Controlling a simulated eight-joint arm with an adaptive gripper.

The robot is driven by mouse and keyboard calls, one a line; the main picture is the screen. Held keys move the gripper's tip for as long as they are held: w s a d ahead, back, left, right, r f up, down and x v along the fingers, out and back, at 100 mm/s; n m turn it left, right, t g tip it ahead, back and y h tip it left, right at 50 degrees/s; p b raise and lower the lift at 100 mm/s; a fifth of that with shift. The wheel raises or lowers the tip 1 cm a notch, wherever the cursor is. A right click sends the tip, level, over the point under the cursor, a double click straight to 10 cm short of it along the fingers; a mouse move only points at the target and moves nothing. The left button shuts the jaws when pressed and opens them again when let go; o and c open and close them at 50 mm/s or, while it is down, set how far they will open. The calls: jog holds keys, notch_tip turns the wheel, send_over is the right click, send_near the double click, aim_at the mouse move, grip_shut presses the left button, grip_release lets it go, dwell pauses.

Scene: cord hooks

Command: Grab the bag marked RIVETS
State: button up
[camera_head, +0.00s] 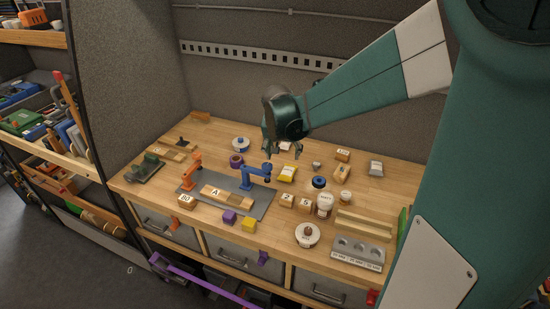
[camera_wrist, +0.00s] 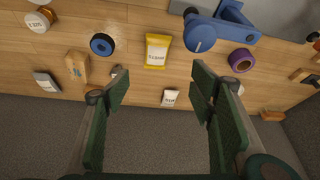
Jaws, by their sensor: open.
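Three small bags lie on the wooden bench. A yellow-edged bag (camera_wrist: 157,51) has a printed label too small to read surely; in the head view it (camera_head: 287,173) lies just in front of my gripper. A small white bag (camera_wrist: 170,98) shows between my fingers in the wrist view, near the bench's back edge, its print unreadable. A grey-white bag (camera_wrist: 46,82) lies off to one side; it also shows at the right in the head view (camera_head: 376,167). I cannot tell which reads RIVETS. My gripper (camera_wrist: 160,88) is open and empty above the bench.
A blue clamp-like fixture (camera_wrist: 205,30) and a purple tape roll (camera_wrist: 241,60) sit beside the yellow-edged bag. A blue-black spool (camera_wrist: 102,44) and a wooden block (camera_wrist: 77,66) lie on its other side. A wall (camera_head: 230,90) rises behind the bench.

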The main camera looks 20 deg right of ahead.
jog(key=w+d+f+m+p, duration=0.1)
jog(key=w+d+f+p, duration=0.2)
jog(key=w, duration=0.1)
send_near(288, 170)
jog(key=shift+w+a+f+g, duration=0.1)
jog(key=shift+w+f+g, duration=0.05)
jog(key=shift+w+g, duration=0.3)
jog(key=shift+f, duration=0.3)
jog(key=shift+h, duration=0.3)
jog(key=shift+x, duration=1.35)
jog(key=shift+w+f, duration=0.1)
jog(key=shift+x, duration=2.45)
jog(key=c, duration=1)
